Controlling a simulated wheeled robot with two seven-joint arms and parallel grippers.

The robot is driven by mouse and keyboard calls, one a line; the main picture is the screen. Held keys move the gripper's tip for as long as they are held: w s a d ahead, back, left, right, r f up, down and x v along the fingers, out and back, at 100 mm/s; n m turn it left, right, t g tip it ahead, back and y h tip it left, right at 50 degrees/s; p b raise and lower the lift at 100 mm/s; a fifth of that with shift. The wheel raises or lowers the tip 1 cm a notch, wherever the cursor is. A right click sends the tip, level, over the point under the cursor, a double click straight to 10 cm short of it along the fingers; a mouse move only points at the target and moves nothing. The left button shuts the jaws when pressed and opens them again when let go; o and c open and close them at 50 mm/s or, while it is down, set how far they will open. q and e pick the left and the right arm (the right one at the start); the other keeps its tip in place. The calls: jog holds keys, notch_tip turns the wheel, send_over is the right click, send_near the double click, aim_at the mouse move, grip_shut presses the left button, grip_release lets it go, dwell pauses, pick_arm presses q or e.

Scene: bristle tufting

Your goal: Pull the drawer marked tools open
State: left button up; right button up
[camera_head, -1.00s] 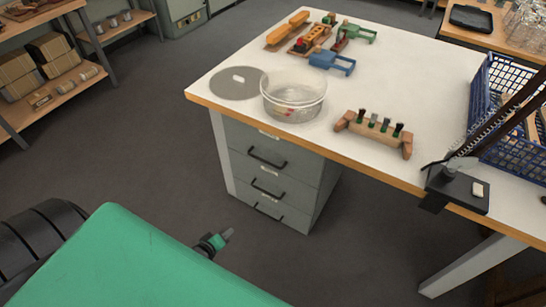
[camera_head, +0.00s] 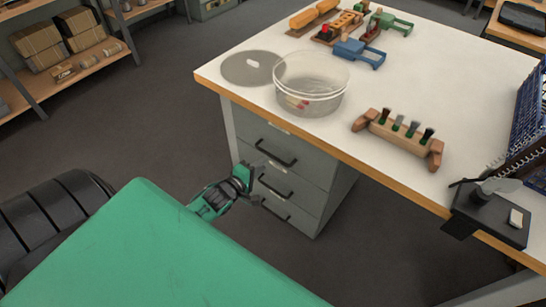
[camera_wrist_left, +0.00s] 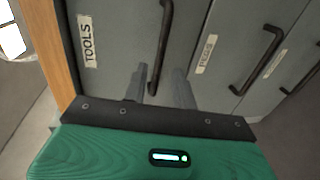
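The grey drawer unit (camera_head: 335,190) stands under the near left part of the workbench, its drawers looking shut. In the left wrist view, turned sideways, the drawer labelled TOOLS (camera_wrist_left: 115,45) is the top one, next to the wooden table edge. Its dark bar handle (camera_wrist_left: 165,45) also shows in the head view (camera_head: 275,154). My left gripper (camera_head: 257,184) is in front of the drawers. In the wrist view its two fingers (camera_wrist_left: 160,85) are apart, pointing at the drawer fronts near one end of that handle. I cannot tell whether they touch it. My right gripper is out of view.
A second drawer with a label and handle (camera_wrist_left: 257,62) lies beside the tools drawer in the wrist view. The tabletop (camera_head: 235,90) overhangs the drawers, bearing a clear bowl (camera_head: 311,90), a grey disc (camera_head: 240,68) and a wooden peg holder (camera_head: 395,138). Floor in front is clear.

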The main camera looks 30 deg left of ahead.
aim_at(273, 156)
pick_arm(q)
jog(key=shift+b+x, duration=0.35)
jog(key=shift+x, duration=3.25)
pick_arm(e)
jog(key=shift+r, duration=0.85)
pick_arm(q)
grip_shut()
